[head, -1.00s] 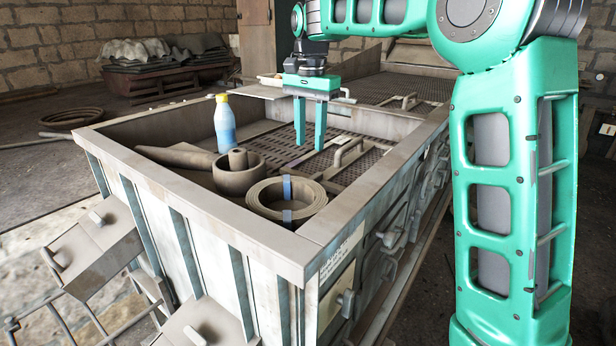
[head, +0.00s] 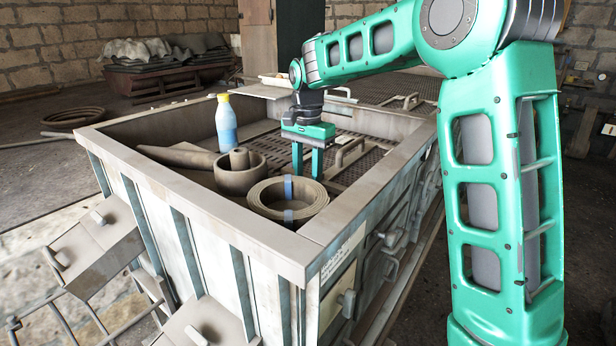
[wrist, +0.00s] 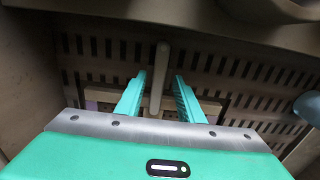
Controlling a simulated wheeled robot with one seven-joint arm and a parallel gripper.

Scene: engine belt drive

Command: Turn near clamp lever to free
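My gripper (head: 307,176) is lowered into the large open bin, pointing down over its slotted floor. In the wrist view my gripper (wrist: 160,95) is open, with its two green fingers apart. A narrow brown bar, apparently the clamp lever (wrist: 160,72), stands between the fingers and points toward the top of the picture. I see a gap on each side of it, and no clear contact. Its lower end meets a pale plate (wrist: 112,97) partly hidden by the fingers. In the head view I cannot make out this lever behind my gripper.
The bin (head: 215,210) has high walls around my gripper.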

